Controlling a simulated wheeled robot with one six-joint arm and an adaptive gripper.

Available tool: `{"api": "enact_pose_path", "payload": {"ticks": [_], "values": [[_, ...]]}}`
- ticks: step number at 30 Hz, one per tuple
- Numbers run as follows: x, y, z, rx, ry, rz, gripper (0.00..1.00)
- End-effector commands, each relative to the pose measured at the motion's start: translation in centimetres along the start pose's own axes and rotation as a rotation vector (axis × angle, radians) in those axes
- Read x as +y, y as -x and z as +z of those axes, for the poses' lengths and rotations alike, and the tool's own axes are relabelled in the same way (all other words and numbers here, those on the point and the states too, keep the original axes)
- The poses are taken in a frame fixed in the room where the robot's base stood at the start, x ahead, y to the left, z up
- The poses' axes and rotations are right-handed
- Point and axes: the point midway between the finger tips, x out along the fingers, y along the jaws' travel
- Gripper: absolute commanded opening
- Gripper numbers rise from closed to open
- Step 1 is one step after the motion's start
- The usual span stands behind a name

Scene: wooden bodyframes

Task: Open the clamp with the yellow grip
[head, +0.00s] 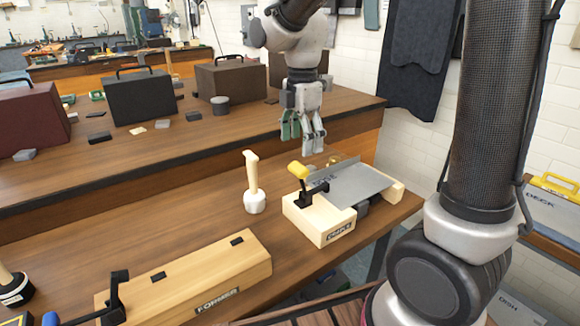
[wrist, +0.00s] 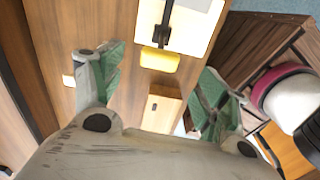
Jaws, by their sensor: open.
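The clamp (head: 313,192) is a black toggle with a yellow grip (head: 298,170) standing up at its end. It is mounted on a pale wooden block (head: 318,226) that carries a flat metal plate (head: 355,184). In the wrist view the yellow grip (wrist: 159,60) and the black clamp arm (wrist: 162,36) lie ahead, between the two finger tips in the picture. My gripper (head: 303,138) is open and empty, with greenish pads, and points down above the bench. It appears apart from the grip. The fingers also show in the wrist view (wrist: 163,76).
A mallet (head: 253,185) stands just left of the block. A long wooden former (head: 195,280) lies in front, with another black clamp (head: 116,297) and blue grip at its left end. A raised shelf with dark cases (head: 141,97) runs behind. Bench space right of the mallet is narrow.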

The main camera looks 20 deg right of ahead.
Motion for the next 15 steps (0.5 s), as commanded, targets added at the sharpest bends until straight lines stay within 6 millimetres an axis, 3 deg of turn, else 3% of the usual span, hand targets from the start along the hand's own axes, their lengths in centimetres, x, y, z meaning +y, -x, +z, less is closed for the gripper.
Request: {"api": "enact_pose_path", "payload": {"ticks": [5,15], "values": [[-0.1,-0.6,0.0,0.0,0.068,-0.003,0.75],[-0.1,-6.0,0.0,0.0,0.069,-0.004,0.75]]}}
